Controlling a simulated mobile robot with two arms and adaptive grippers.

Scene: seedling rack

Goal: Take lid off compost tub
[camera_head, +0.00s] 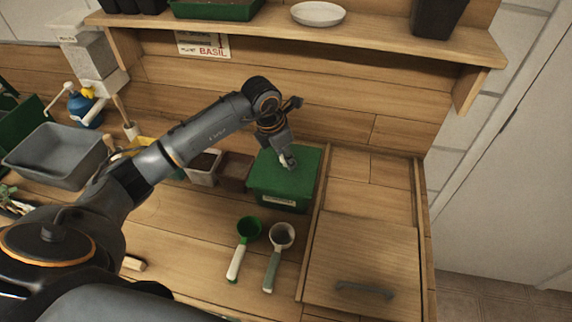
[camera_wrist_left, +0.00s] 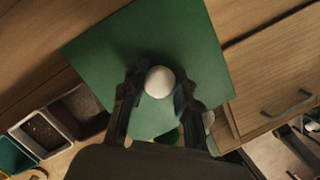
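The compost tub (camera_head: 280,197) is a green box with a white label on its front, standing on the bench by the back wall. Its flat green lid (camera_head: 306,163) lies on top and appears level. The lid also fills much of the left wrist view (camera_wrist_left: 205,60). A pale round knob (camera_wrist_left: 160,82) stands in the lid's middle. My left gripper (camera_head: 288,160) reaches down onto the lid from above. In the left wrist view its fingers (camera_wrist_left: 160,90) lie close against both sides of the knob and look shut on it. My right gripper is not in view.
A green scoop (camera_head: 249,229) and a pale scoop (camera_head: 281,236) lie in front of the tub. Small pots (camera_head: 236,168) stand left of it. A wooden panel with a handle (camera_head: 365,255) is at the right. A shelf (camera_head: 340,38) overhangs behind.

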